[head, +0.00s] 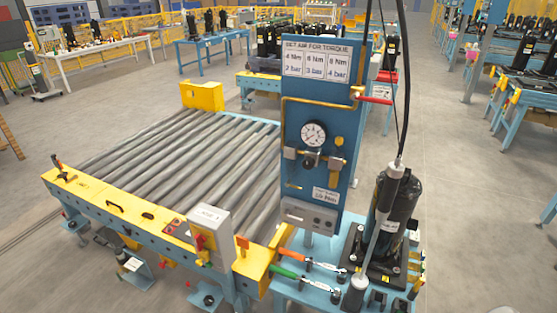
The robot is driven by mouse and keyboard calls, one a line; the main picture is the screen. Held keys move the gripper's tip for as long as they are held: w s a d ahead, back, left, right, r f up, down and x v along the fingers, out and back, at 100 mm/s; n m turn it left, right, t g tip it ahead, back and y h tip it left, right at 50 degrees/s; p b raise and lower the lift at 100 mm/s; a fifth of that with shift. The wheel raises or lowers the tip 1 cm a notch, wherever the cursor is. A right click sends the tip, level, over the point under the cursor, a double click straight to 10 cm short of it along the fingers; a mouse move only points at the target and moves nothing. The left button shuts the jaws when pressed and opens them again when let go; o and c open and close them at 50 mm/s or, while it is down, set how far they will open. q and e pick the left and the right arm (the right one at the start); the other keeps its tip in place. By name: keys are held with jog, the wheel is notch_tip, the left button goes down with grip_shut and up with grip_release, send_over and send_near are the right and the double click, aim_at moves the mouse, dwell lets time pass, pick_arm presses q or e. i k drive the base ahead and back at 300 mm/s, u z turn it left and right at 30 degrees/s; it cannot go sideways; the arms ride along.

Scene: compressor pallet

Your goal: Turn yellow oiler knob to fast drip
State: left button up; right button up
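A blue upright panel (295,100) stands right of centre in the head view. It carries a round white pressure gauge (314,134) with a dark knob (311,159) below it. Just right of the gauge is a small yellow knob-like part (339,142) above a metal block (335,162); it looks like the oiler knob. It is too small to read any drip mark or setting. Neither of my grippers shows in this view.
A roller conveyor (180,150) lies left of the panel. A black compressor (393,205) stands on a blue bench to the right, with a hanging tool (378,235) before it. A red-handled valve (373,99) sticks out from the panel's right side. Torque wrenches (310,262) lie in front.

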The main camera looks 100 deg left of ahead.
aim_at(339, 140)
jog(key=u, duration=3.35)
jog(key=k, duration=0.3)
jog(key=u, duration=2.55)
jog(key=i, duration=0.15)
jog(key=z, duration=1.75)
jog(key=i, duration=0.85)
jog(key=z, duration=0.6)
